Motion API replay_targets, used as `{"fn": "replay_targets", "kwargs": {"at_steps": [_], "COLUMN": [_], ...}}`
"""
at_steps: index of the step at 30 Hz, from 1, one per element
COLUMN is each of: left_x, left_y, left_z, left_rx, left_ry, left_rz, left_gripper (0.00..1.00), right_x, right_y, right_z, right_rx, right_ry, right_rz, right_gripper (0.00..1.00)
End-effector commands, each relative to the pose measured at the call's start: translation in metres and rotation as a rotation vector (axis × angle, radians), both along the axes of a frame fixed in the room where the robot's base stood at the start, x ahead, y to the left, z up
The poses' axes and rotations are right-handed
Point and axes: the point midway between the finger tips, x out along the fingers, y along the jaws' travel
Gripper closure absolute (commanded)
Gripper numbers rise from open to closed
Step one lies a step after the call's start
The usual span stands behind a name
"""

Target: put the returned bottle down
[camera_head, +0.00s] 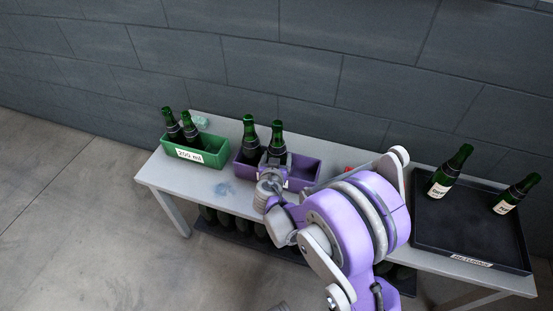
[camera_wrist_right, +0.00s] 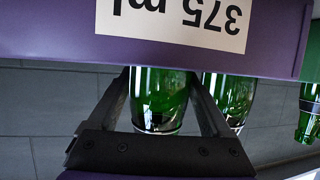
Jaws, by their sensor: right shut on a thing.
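A purple bin (camera_head: 305,173) stands on the grey table, with two dark green bottles upright in its left part. My right gripper (camera_head: 274,162) is at its front and is shut on the right-hand bottle (camera_head: 277,137); the other bottle (camera_head: 249,135) stands close on its left. In the right wrist view, which is upside down, the fingers (camera_wrist_right: 162,92) are on either side of the held bottle (camera_wrist_right: 160,102), behind the bin wall labelled 375 ml (camera_wrist_right: 195,45). The wall hides the bottle's base, so I cannot tell whether it touches the bin floor. My left gripper is not in view.
A green bin (camera_head: 203,157) labelled 200 ml holds two bottles at the left. A black tray (camera_head: 455,228) at the right carries two upright labelled bottles. A small red thing (camera_head: 348,170) is right of the purple bin. The purple bin's right part looks empty.

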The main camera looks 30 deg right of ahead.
Motion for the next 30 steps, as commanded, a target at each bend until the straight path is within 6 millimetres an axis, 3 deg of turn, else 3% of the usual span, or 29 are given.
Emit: {"fn": "replay_targets", "kwargs": {"at_steps": [9,10,12,22,30], "left_x": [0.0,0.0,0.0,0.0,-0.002], "left_y": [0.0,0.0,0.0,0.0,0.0], "left_z": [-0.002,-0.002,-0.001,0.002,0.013], "left_rx": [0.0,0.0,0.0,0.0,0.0], "left_ry": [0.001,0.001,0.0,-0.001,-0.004], "left_rz": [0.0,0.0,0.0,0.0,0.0], "left_gripper": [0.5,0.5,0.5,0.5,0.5], "right_x": [0.0,0.0,0.0,-0.001,-0.036], "right_y": [0.0,0.0,0.0,0.001,0.03], "right_z": [-0.003,-0.004,-0.003,0.002,0.021], "right_rx": [-0.001,0.0,0.0,0.0,-0.001], "right_ry": [0.0,0.0,0.0,0.0,-0.001], "right_rz": [0.0,0.0,0.0,0.001,0.004], "right_gripper": [1.0,0.15,0.03,0.0,0.0]}}
